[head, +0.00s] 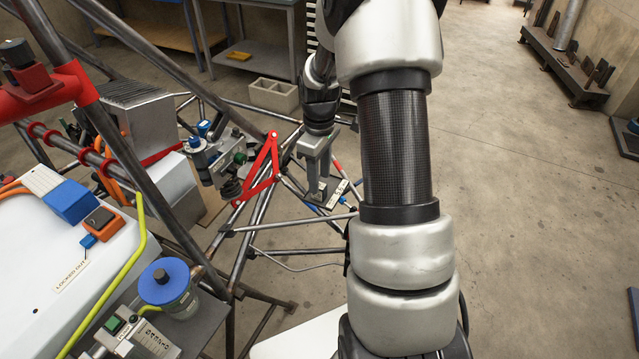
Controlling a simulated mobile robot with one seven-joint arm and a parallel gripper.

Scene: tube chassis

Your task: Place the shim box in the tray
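My gripper (322,193) is beyond my arm, near the middle of the picture, pointing down among the chassis tubes. A small pale block with dark markings (339,192) is at its fingertips. It may be the shim box, but it is too small to be sure. I cannot tell whether the fingers are closed on it or just beside it. No tray can be clearly identified. A dark flat surface (208,327) at the lower left carries a blue-lidded jar (166,286) and a grey device with a green button (132,337).
Steel chassis tubes (246,240) surround my gripper. A red linkage (262,172) stands just left of it. A white "LOCKED OUT" case (60,262) fills the left. The floor (530,210) on the right is clear.

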